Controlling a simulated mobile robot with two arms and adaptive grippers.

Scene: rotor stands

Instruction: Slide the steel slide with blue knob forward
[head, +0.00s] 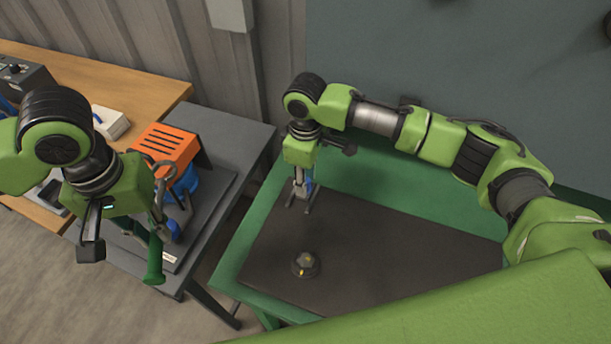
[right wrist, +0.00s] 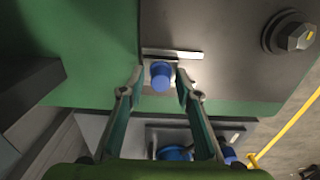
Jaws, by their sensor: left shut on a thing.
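My right gripper (right wrist: 161,80) is open, with one finger on each side of the knob and a small gap visible. In the head view my right gripper (head: 301,203) points down over the green stand, with a bit of blue beside it; I cannot tell whether that is the knob. My left gripper (head: 158,205) is shut on a green-handled tool (head: 154,260), which hangs down.
A dark round fitting with a hex head (head: 305,265) sits on the dark mat (head: 385,255) of the green stand (head: 232,255). At the left, an orange slotted cover (head: 168,143) and blue part stand on the grey table (head: 235,130). A wooden bench (head: 90,75) lies behind it.

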